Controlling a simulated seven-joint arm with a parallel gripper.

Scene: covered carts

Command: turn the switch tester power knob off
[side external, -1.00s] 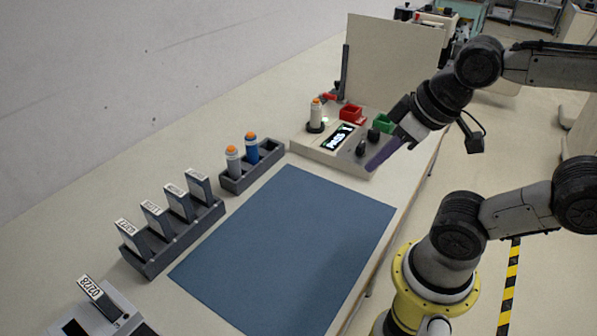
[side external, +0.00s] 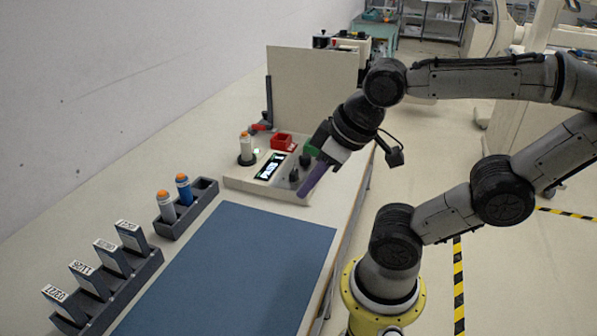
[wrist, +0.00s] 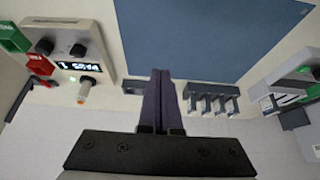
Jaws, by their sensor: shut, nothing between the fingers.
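The switch tester (side external: 238,182) is a pale sloped box on the bench with a lit display (side external: 269,167). Two dark knobs sit on its right part, a front one (side external: 294,175) and a rear one (side external: 305,160). In the wrist view the knobs (wrist: 78,50) (wrist: 45,47) are at upper left; which is the power knob and how it is set, I cannot tell. My gripper (side external: 302,195) has purple fingers, shut and empty, pointing down beside the tester's front right corner. In the wrist view the fingers (wrist: 160,75) are at centre, apart from the knobs.
A blue mat (side external: 228,265) lies clear in front. Racks with cylinders (side external: 184,189) and labelled modules (side external: 113,259) are at left.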

